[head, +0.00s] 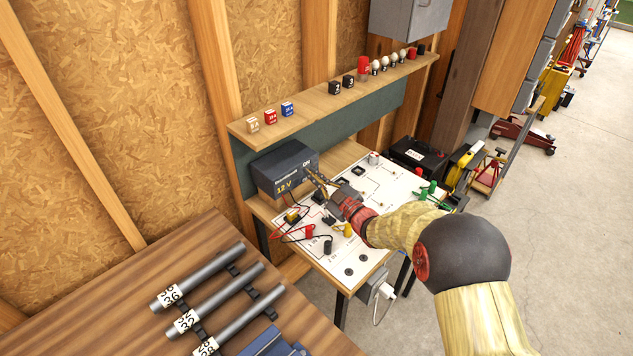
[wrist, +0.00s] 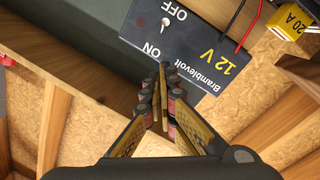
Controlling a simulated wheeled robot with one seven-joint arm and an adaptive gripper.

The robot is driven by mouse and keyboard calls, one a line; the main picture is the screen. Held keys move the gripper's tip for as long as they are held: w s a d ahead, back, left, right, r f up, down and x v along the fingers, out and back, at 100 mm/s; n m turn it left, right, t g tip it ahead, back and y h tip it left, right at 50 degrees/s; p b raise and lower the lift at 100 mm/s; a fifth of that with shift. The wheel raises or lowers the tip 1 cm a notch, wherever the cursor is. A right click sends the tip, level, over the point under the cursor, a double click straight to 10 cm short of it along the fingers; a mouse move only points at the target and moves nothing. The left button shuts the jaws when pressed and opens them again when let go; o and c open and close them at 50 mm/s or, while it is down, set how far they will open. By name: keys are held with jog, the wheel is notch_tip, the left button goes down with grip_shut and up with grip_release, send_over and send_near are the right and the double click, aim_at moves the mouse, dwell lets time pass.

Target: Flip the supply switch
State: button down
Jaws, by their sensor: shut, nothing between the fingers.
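The supply is a dark box marked "Bramblevolt 12 V" (head: 272,181), standing at the back left of the white circuit board; it also shows in the wrist view (wrist: 190,62). Its small pale toggle switch (wrist: 165,21) sits between the words ON and OFF; I cannot tell which way it leans. My gripper (wrist: 163,70) is shut and empty. In the wrist view its fingertips lie over the box's edge, close to the word ON and apart from the switch. In the head view my gripper (head: 314,175) is at the box's right end.
A wooden shelf (head: 320,104) with small blocks and bulbs runs above the supply. Red and black leads lie on the circuit board (head: 352,260) in front. A yellow 20 A block (wrist: 289,25) is near the leads. A brown bench (head: 150,290) with grey tubes stands front left.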

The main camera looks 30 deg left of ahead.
jog(key=f+p+v, duration=0.1)
jog(key=v, duration=0.9)
jog(key=shift+s+f+p, duration=0.2)
jog(key=shift+f+p, duration=0.1)
